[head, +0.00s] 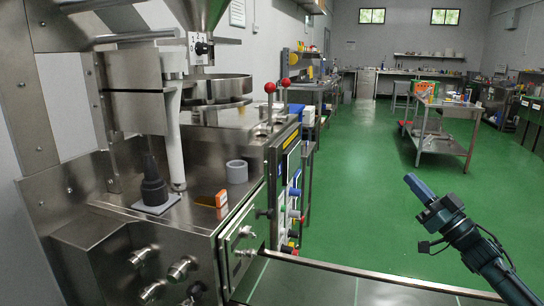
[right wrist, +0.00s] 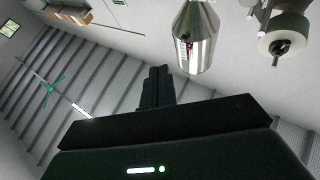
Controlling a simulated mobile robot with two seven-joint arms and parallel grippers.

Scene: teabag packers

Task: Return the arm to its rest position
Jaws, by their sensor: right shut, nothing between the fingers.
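My right gripper (head: 414,186) is at the right of the head view, held up over the green floor and pointing up and left. Its fingers are together with nothing between them. In the right wrist view the shut fingers (right wrist: 157,86) point up toward the ceiling. My left gripper is not in view. The right gripper is well apart from the steel packing machine (head: 190,190) at the left of the head view.
On the machine stand a black bottle (head: 153,185), a grey ring (head: 237,172) and a small orange box (head: 221,199). Red-knobbed levers (head: 269,88) rise at its edge. A steel rail (head: 380,277) crosses in front. A steel cart (head: 444,125) stands farther back. Green floor (head: 360,190) between is clear.

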